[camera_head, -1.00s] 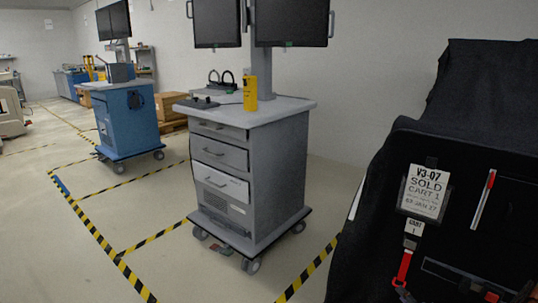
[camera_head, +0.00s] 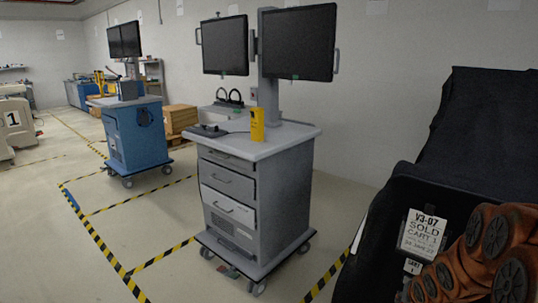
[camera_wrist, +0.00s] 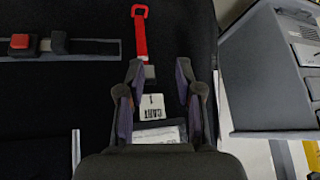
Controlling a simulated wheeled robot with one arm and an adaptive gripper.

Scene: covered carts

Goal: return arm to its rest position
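My gripper (camera_wrist: 160,82) shows in the wrist view with its two fingers spread apart and nothing between them that it holds. Behind the fingers is the black cover (camera_wrist: 60,110) of a cart, with a red strap (camera_wrist: 139,35) and a small white tag (camera_wrist: 152,107). I cannot tell whether the fingers touch the cover. In the head view my reddish-brown arm (camera_head: 485,255) is in front of the covered cart (camera_head: 470,150) at the lower right; the gripper itself is out of that view.
A grey cart (camera_head: 280,195) with drawers, two monitors and a yellow box (camera_head: 257,125) stands left of the covered cart. A blue cart (camera_head: 137,130) stands farther back. Black-yellow floor tape marks bays. Open floor lies at the lower left.

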